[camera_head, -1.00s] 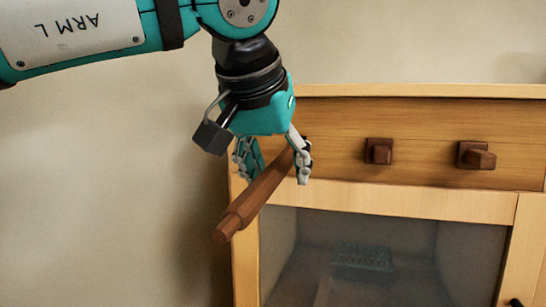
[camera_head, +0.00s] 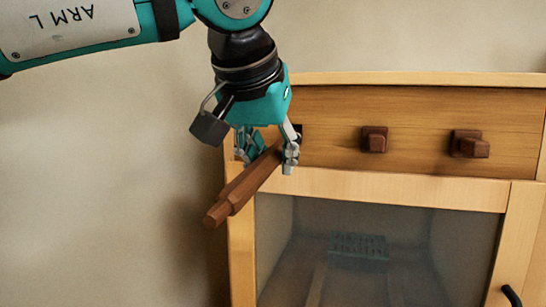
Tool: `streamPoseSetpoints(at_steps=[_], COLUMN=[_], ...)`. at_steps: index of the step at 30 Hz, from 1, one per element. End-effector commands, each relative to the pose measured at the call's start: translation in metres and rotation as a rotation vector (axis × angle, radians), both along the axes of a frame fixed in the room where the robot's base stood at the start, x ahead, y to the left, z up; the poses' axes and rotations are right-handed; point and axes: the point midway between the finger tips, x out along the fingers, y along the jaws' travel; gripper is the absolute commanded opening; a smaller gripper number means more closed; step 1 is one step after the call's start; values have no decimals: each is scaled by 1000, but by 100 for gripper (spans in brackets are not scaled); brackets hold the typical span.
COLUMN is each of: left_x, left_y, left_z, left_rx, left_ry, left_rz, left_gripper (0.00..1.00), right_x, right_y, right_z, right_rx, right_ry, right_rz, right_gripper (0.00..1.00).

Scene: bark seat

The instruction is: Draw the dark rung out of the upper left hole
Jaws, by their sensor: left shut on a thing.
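My left gripper (camera_head: 267,152) is shut on the dark rung (camera_head: 240,188), a brown faceted wooden bar with a narrower near end. The rung slants down and left, with its near end free in the air in front of the cabinet's left edge. Its far end is hidden behind the gripper's right finger. The upper left hole (camera_head: 298,129) shows as a small dark patch in the wooden rail (camera_head: 335,120), just beside that finger. I cannot tell whether the rung's far end is still inside the hole. My right gripper is out of view.
Two short brown square pegs, one in the middle (camera_head: 374,139) and one to the right (camera_head: 469,144), stick out of the same rail. Below is a glazed cabinet front (camera_head: 380,230) with a dark handle (camera_head: 511,296) at lower right. Left of the cabinet is free room before a plain wall.

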Motion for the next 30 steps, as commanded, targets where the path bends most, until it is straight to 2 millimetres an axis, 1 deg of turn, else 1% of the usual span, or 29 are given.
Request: streamPoseSetpoints(at_steps=[5,30], left_x=[-5,-46], left_y=[1,14], left_z=[0,0], left_rx=[-3,-1], left_ry=[-1,-2], left_rz=[-2,-4], left_gripper=[0,0], right_x=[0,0], right_y=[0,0], right_z=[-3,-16], right_rx=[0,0], right_ry=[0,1], right_rz=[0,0], right_gripper=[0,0])
